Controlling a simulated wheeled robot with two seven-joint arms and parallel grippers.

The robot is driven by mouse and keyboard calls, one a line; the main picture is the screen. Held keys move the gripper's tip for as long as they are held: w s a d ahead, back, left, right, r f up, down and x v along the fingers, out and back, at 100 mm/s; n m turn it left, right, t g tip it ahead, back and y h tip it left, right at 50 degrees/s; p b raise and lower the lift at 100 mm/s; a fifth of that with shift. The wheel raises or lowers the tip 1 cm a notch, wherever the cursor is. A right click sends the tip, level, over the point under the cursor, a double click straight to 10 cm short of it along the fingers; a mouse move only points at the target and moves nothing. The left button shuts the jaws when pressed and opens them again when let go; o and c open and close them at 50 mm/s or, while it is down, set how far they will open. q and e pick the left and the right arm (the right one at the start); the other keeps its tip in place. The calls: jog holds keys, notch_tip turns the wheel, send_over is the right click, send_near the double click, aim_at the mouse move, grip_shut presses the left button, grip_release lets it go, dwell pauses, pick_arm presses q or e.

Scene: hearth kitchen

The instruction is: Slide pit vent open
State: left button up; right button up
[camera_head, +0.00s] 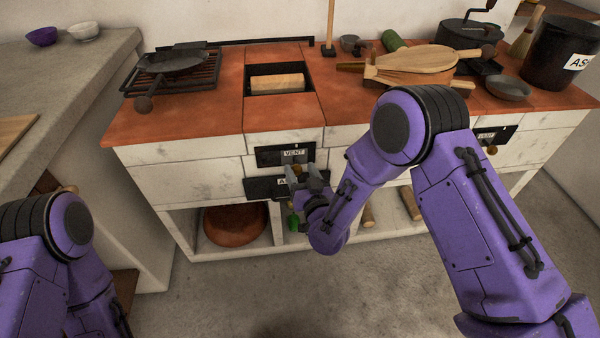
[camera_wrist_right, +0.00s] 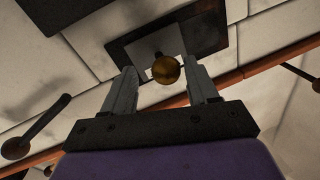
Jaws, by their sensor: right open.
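The pit vent (camera_head: 270,155) is a dark plate with a "VENT" label on the front of the white hearth, below the square pit in the red top. In the right wrist view, the vent plate (camera_wrist_right: 205,32) carries a round brass knob (camera_wrist_right: 165,69) on a short stem. My right gripper (camera_head: 305,178) is open in front of this vent; in the wrist view its fingers (camera_wrist_right: 163,90) stand one on each side of the knob, with gaps showing. How deep the knob sits between them is hard to tell. My left gripper is out of view; only my left arm shows.
A second dark plate (camera_head: 262,188) lies just below the vent, partly hidden by my gripper. Another vent (camera_head: 507,133) with a knob is at the right. The floor in front is clear.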

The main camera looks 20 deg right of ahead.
jog(key=shift+s+a, duration=0.15)
jog(key=s, duration=1)
jog(key=shift+d, duration=0.45)
jog(key=shift+s, duration=0.1)
jog(key=s+d+f+m+g+h, duration=0.1)
jog(key=s+d+f+m+g, duration=0.1)
jog(key=s+d+f+g, duration=0.45)
jog(key=s+d+f+m+g+h, duration=0.1)
jog(key=s+d+f+g+h, duration=0.15)
jog(key=s+f, duration=0.45)
jog(key=s+d+f+m+g+h, duration=0.1)
jog(key=s+d+f+g, duration=0.25)
jog(key=s, duration=0.35)
jog(key=s+d+f+m+g, duration=0.1)
jog(key=s+d+f+g, duration=0.25)
jog(key=s, duration=0.35)
notch_tip(320, 180, up, 16)
jog(key=w+t+p, duration=0.1)
jog(key=p, duration=1.6)
jog(key=shift+w+a+r, duration=0.2)
jog(key=shift+a+r, duration=0.05)
jog(key=shift+a, duration=0.15)
